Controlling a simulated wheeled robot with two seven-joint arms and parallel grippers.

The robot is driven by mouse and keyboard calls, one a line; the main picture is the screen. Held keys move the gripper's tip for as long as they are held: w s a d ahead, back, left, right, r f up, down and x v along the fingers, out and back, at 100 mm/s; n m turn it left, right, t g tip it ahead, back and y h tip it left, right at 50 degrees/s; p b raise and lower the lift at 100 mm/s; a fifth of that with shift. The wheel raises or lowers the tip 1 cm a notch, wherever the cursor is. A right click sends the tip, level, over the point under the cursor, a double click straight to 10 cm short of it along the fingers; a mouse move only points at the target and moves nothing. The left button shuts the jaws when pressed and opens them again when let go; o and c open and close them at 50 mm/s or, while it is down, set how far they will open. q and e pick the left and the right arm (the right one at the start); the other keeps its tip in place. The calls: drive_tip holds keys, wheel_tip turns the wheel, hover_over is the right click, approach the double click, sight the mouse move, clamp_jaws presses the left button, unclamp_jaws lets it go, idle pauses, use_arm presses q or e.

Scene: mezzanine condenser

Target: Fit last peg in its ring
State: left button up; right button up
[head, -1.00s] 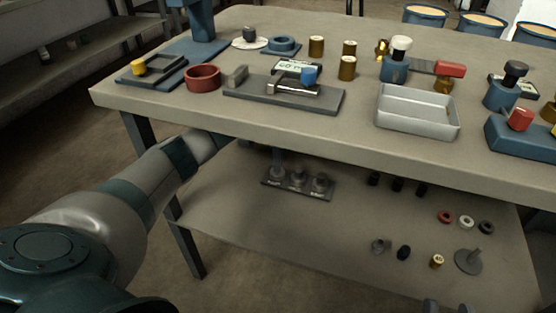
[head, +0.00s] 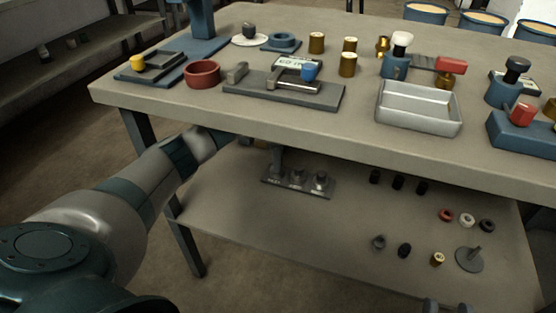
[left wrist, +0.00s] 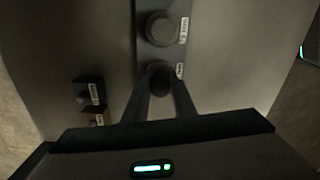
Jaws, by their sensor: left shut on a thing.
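A dark plate (head: 268,184) with a row of ring seats lies on the lower shelf; it also shows in the left wrist view (left wrist: 141,45). The middle seat (head: 298,177) and right seat (head: 320,181) each have a grey round piece standing in them. My left gripper (head: 276,162) reaches under the tabletop to the left seat. In the left wrist view its fingers (left wrist: 159,95) are shut on a dark round peg (left wrist: 157,77) at a labelled seat. Whether the peg is inside its ring is hidden.
The tabletop edge (head: 300,133) hangs above the left gripper. Black pegs (head: 397,182), small rings (head: 466,221), a brass piece (head: 438,259) and a stemmed disc (head: 469,260) stand on the shelf's right side. The shelf's front left is bare.

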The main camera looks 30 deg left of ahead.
use_arm(q)
drive_tip(key=shift+f+b, duration=0.3)
drive_tip(key=shift+f, duration=0.25)
use_arm(e)
drive_tip(key=shift+f, duration=0.35)
idle(0.6)
use_arm(q)
drive_tip(key=o, duration=1.1)
drive_tip(key=shift+r, duration=0.4)
wheel_tip(320, 180, up, 5)
drive_tip(key=shift+r+p, duration=0.2)
drive_tip(key=shift+p, duration=0.5)
drive_tip(key=shift+r, duration=0.6)
use_arm(e)
drive_tip(key=shift+r, duration=0.75)
